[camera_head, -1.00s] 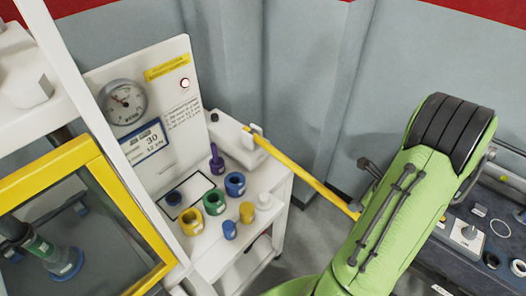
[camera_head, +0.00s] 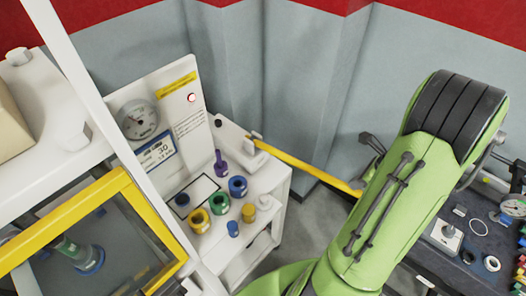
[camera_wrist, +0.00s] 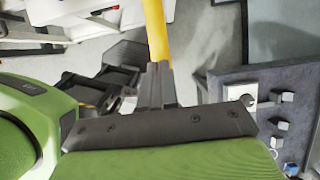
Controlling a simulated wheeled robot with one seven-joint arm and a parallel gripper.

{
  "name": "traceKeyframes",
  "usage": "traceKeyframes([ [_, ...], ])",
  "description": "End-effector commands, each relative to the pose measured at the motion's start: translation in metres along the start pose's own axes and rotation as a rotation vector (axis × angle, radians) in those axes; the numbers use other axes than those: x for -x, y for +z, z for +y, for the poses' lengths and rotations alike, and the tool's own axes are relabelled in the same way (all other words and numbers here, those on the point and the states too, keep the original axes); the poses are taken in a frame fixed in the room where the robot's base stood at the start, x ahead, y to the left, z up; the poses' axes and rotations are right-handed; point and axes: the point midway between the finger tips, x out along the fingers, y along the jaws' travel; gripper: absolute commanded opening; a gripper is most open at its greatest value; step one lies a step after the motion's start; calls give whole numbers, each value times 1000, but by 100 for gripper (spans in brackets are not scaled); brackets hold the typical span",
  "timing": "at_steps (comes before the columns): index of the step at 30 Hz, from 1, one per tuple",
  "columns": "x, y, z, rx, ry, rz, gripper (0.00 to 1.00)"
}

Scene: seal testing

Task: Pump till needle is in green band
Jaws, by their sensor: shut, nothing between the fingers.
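The round gauge (camera_head: 138,118) is on a white panel (camera_head: 180,85) in the head view. Its needle and any green band are too small to read surely. A yellow pump lever (camera_head: 305,169) runs from a white pump body (camera_head: 238,147) on the cart, slanting down right to my arm. In the wrist view the lever (camera_wrist: 156,30) comes down to my gripper (camera_wrist: 160,72). The dark fingers are shut at the lever's near end and overlap it in view; I cannot tell whether they touch it. My arm hides the gripper in the head view.
Several coloured rings and fittings, including a purple one (camera_head: 220,163), stand on the white cart (camera_head: 262,215). A yellow-framed clear guard (camera_head: 110,245) is at left. A dark bench (camera_head: 475,225) with parts lies right of my arm. Grey floor separates them.

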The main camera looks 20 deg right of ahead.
Motion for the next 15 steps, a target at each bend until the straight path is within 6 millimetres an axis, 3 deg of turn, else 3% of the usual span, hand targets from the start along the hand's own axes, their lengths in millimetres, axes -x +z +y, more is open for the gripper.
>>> traceKeyframes([
  [15, -12, -6, 0, 0, 0, 0, 0],
])
